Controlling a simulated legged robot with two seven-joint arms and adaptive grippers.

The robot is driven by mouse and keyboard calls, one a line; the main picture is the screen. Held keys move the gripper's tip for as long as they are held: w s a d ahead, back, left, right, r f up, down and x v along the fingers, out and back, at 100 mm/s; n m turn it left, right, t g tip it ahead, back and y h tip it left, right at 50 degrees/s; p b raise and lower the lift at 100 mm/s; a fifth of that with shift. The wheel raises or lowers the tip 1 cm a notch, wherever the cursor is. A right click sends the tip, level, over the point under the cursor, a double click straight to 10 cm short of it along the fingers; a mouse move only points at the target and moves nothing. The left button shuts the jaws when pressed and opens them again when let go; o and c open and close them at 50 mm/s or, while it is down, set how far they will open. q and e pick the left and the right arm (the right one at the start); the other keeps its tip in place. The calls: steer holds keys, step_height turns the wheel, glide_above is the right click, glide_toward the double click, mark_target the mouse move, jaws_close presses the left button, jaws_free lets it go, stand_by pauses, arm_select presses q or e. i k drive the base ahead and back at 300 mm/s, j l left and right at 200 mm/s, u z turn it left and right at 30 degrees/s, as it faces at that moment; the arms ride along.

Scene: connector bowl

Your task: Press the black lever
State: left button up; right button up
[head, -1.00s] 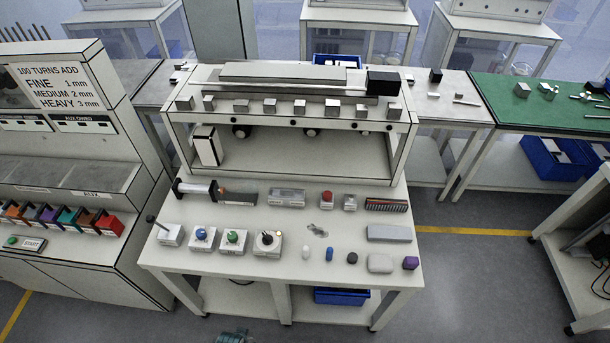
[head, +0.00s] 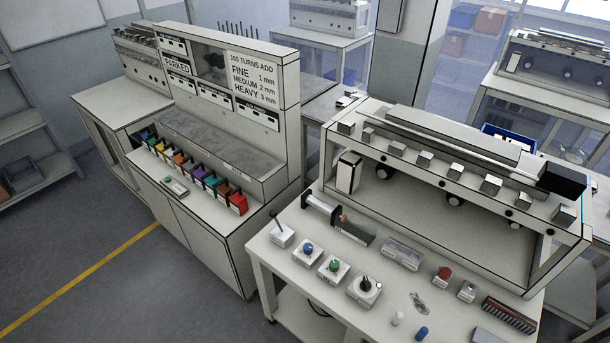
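A black lever (head: 277,222) stands tilted on a small white box (head: 281,236) near the left end of the white workbench (head: 268,261). To its right along the front are a blue button (head: 307,247) and a green button (head: 335,265) on white boxes. Beyond them is a box with a black rotary knob (head: 366,284). Nothing touches the lever. Neither of my grippers is in view.
A cabinet (head: 219,231) with several coloured bins (head: 211,184) and a sign reading "PARKED" stands left of the workbench. Loose parts lie at the bench's right, including a blue piece (head: 421,333). Open grey floor (head: 130,285) lies at the lower left.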

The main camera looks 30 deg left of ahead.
mark_target(273, 215)
steer(key=j+u, duration=0.1)
steer(key=u, duration=0.8)
steer(key=j+u, duration=0.15)
steer(key=u, duration=0.3)
